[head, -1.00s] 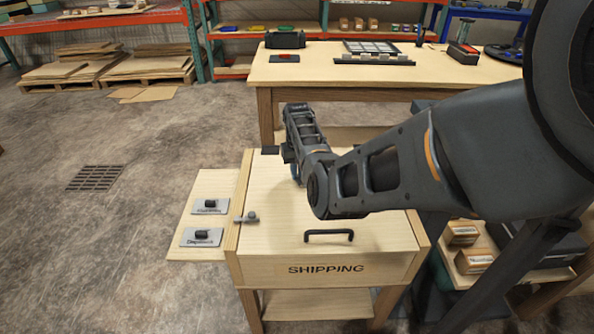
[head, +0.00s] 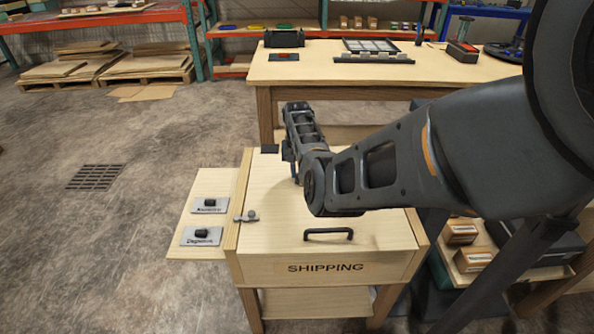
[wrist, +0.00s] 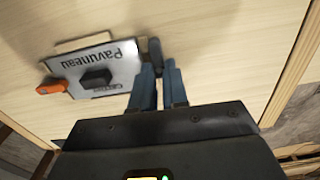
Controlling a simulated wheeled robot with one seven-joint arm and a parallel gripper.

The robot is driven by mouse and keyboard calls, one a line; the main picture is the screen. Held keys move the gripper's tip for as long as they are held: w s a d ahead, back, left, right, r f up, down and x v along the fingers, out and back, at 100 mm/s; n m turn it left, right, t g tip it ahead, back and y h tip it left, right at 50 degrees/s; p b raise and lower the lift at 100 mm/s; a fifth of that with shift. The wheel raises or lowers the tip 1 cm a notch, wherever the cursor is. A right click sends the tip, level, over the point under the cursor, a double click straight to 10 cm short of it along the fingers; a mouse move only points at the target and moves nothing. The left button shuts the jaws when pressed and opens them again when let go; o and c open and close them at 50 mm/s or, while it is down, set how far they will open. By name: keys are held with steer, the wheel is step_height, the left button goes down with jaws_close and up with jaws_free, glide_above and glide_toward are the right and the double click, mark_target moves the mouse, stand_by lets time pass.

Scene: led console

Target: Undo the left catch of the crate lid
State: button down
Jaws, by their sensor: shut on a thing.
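The shipping crate (head: 330,268) is a pale wooden box with a flat lid (head: 285,228) and a black handle (head: 328,234). A small grey metal catch (head: 246,216) sits across the lid's left edge, clear of my arm. In the head view my gripper is mostly hidden behind my own wrist, over the far part of the lid. In the wrist view my gripper (wrist: 158,84) has its blue fingers close together on a dark rounded lever-like piece (wrist: 155,48). The head view does not show which piece this is.
In the wrist view a metal plate (wrist: 122,62) with a black knob and an orange tab (wrist: 52,88) lies left of the fingers. Two labelled knob plates (head: 202,236) sit on a side board left of the crate. A workbench (head: 300,72) stands behind.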

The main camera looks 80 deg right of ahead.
mark_target(297, 175)
steer(key=c, duration=1.1)
jaws_free()
steer(key=shift+c, duration=0.2)
steer(key=shift+r, duration=3.95)
